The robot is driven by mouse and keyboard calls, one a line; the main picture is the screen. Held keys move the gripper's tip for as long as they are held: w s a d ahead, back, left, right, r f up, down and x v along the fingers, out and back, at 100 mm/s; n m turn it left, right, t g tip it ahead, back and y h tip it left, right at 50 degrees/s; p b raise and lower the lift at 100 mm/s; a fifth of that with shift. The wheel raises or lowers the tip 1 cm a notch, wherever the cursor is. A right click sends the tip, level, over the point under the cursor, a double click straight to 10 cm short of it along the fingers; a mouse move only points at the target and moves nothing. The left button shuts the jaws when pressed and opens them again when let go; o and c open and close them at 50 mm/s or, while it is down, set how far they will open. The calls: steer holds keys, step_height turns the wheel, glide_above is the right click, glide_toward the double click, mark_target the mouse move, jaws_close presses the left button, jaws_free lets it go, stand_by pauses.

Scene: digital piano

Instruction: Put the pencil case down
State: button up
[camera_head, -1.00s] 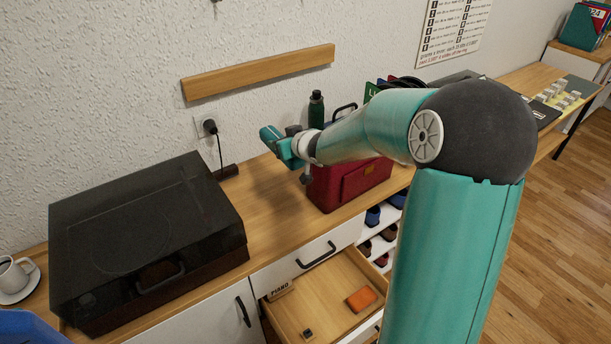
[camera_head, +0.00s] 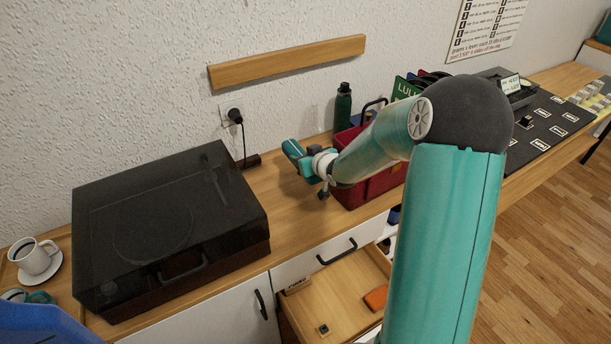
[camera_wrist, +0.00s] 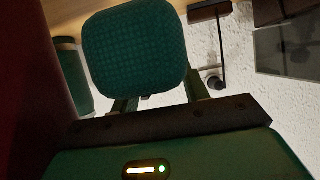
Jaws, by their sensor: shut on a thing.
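My gripper (camera_head: 305,165) is low over the wooden counter, between the black record player and the red bag. It is shut on a green, rounded, dotted thing, which I take for the pencil case (camera_wrist: 135,45); it fills the upper middle of the wrist view, between the two fingers. In the head view my gripper and wrist partly hide it, and I cannot tell whether it touches the counter (camera_head: 285,222).
The record player (camera_head: 150,225) stands left, the red bag (camera_head: 375,185) close right, and a green bottle (camera_head: 343,108) behind. A plug (camera_head: 235,116) and dark brown block (camera_head: 251,161) are near the wall. Below, a drawer (camera_head: 345,285) stands open. Counter is bare between record player and gripper.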

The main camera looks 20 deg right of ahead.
steer(key=f, duration=0.3)
steer(key=shift+w+f, duration=0.2)
steer(key=shift+f, duration=0.2)
steer(key=shift+s+f, duration=0.1)
steer(key=shift+f, duration=2.15)
steer(key=shift+f, duration=0.15)
steer(key=o, duration=1)
